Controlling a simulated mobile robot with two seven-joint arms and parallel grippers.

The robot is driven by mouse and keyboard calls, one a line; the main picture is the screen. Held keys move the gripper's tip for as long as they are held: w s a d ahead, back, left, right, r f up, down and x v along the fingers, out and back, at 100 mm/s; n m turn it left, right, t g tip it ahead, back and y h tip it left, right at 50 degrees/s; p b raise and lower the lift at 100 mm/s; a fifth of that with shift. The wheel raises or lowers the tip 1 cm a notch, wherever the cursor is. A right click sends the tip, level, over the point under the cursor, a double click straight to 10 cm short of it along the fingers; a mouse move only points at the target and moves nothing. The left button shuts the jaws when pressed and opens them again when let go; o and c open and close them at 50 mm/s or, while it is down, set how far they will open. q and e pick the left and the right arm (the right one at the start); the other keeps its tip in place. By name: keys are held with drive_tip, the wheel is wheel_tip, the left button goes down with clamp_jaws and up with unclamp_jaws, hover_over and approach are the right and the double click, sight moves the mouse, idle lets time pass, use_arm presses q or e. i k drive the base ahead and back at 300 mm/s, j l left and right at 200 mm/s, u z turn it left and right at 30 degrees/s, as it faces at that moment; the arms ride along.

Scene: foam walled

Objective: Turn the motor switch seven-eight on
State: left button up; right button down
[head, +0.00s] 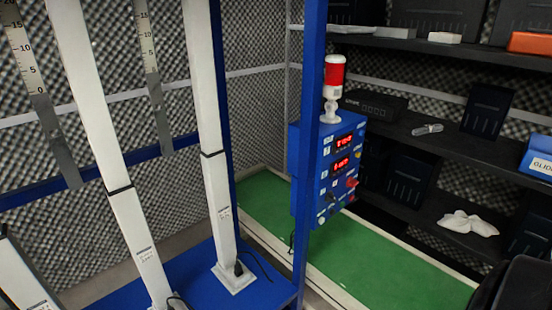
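A blue control box (327,172) is fixed to a blue upright post right of the middle in the head view. Its face has two lit red displays, the upper display (343,141) and the lower display (341,164). Several small knobs and switches sit below and beside them, among them a red knob (351,183). The labels are too small to read, so I cannot tell which one is motor switch seven-eight or how it is set. A red and white signal lamp (333,84) stands on top of the box. Neither gripper shows.
White columns (212,140) stand on a blue base (244,285) at the left. A green floor strip (385,268) runs behind the post. Dark shelves (425,140) with boxes, a white cloth (468,224) and an orange case (530,43) are at the right. A black shape fills the lower right corner.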

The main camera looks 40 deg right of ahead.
sight(351, 183)
drive_tip(key=z, duration=1.65)
